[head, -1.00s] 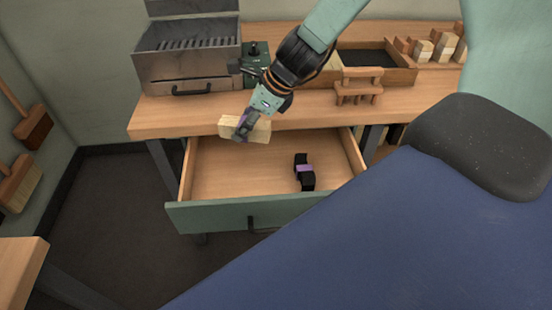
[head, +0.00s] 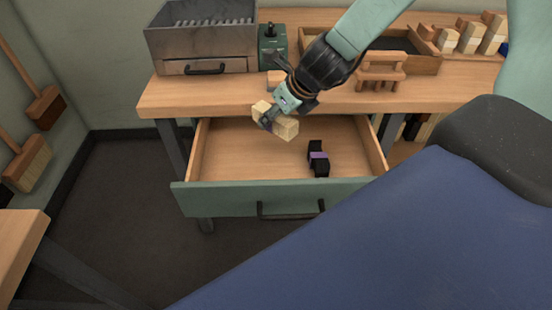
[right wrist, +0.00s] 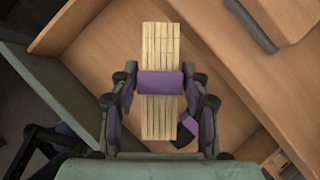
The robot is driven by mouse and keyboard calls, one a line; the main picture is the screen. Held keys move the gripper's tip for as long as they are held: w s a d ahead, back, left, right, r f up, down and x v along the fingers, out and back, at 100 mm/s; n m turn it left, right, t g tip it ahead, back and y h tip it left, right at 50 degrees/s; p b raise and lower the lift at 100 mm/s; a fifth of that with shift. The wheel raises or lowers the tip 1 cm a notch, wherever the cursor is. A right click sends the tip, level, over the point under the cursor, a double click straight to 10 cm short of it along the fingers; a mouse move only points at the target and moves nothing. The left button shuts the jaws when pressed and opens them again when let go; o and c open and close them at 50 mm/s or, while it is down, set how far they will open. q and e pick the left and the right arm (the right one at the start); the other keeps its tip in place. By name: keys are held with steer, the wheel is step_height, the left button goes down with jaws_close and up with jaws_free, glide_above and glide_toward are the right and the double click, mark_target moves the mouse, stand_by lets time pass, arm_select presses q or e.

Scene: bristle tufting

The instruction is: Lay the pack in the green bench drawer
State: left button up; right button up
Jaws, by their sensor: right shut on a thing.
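The pale slatted pack (head: 287,128) has a purple band around its middle, seen in the right wrist view (right wrist: 158,45). My right gripper (head: 271,121) is shut on the pack, with a finger on each side of the band (right wrist: 160,83). It holds the pack above the back of the green-fronted drawer (head: 235,199), which is pulled open under the bench. A black pack with a purple band (head: 318,157) lies on the drawer floor, right of the middle. In the right wrist view it is partly hidden behind the held pack. My left gripper is not in view.
The wooden bench top (head: 200,92) overhangs the drawer's back. On it stand a metal box (head: 203,45), a green device (head: 272,45), a small wooden stand (head: 382,70) and a tray (head: 420,63). The drawer's left floor (head: 225,160) is clear.

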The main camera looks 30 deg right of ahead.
step_height(320, 180, down, 13)
steer(key=b, duration=1)
steer(key=o, duration=1.2)
steer(key=shift+f, duration=0.1)
steer(key=shift+s+r+p, duration=0.2)
steer(key=shift+r+p, duration=0.35)
steer(key=shift+p, duration=0.05)
steer(key=p+v, duration=0.4)
steer(key=p, duration=0.1)
steer(key=shift+s+r, duration=0.2)
steer(key=shift+r, duration=0.15)
steer(key=p+v, duration=0.6)
steer(key=p, duration=0.1)
steer(key=shift+s+d+r, duration=0.1)
steer(key=shift+s+d, duration=0.05)
